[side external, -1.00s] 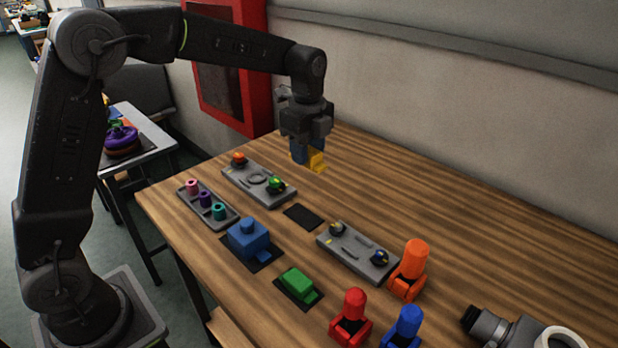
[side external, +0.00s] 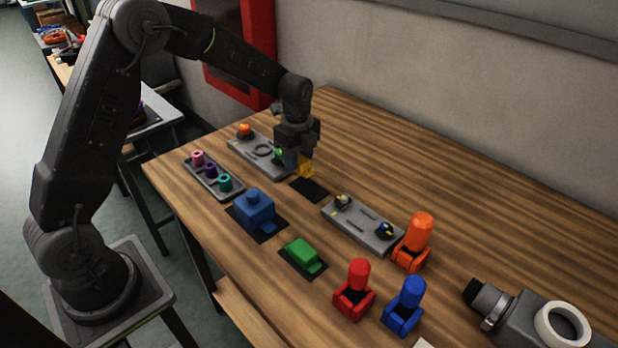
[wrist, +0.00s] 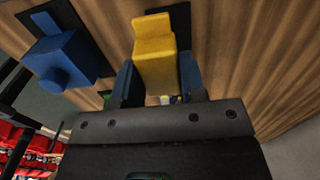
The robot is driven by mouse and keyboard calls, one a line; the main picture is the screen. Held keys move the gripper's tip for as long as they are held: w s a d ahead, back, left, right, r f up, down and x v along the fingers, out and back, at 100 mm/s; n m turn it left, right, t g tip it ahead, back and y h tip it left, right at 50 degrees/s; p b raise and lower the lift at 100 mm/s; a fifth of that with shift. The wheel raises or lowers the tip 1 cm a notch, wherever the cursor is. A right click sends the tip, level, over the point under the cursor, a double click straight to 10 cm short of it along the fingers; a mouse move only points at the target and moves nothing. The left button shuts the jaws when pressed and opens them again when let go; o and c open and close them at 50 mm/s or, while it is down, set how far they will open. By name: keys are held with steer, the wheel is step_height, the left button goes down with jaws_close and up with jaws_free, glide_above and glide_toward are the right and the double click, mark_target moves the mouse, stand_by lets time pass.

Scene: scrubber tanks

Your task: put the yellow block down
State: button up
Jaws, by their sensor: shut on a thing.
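My gripper (side external: 297,163) is shut on the yellow block (side external: 306,170). In the side view they are low over the table, just behind a black mat (side external: 311,189) that looks bare. In the wrist view the yellow block (wrist: 155,55) stands between the two blue fingers (wrist: 157,82), its narrower end pointing away from my wrist. Part of the black mat (wrist: 180,22) shows beyond it there. I cannot tell whether the block touches the table.
A blue block (side external: 254,207) and a green block (side external: 302,254) sit on black mats. Grey trays (side external: 362,227) lie on both sides of the bare mat. Orange (side external: 415,240), red (side external: 354,287) and blue (side external: 405,303) pieces stand towards the front right. The table's back right is clear.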

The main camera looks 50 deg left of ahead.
mark_target(309, 159)
steer(key=shift+w+d+f, duration=0.35)
steer(key=shift+d+f, duration=0.05)
steer(key=shift+d, duration=0.2)
steer(key=shift+w+d+f, duration=0.3)
steer(key=shift+d+f, duration=0.1)
steer(key=shift+d, duration=0.15)
steer(key=shift+f, duration=2)
steer(key=o, duration=1)
steer(key=shift+f, duration=0.15)
steer(key=shift+o, duration=0.2)
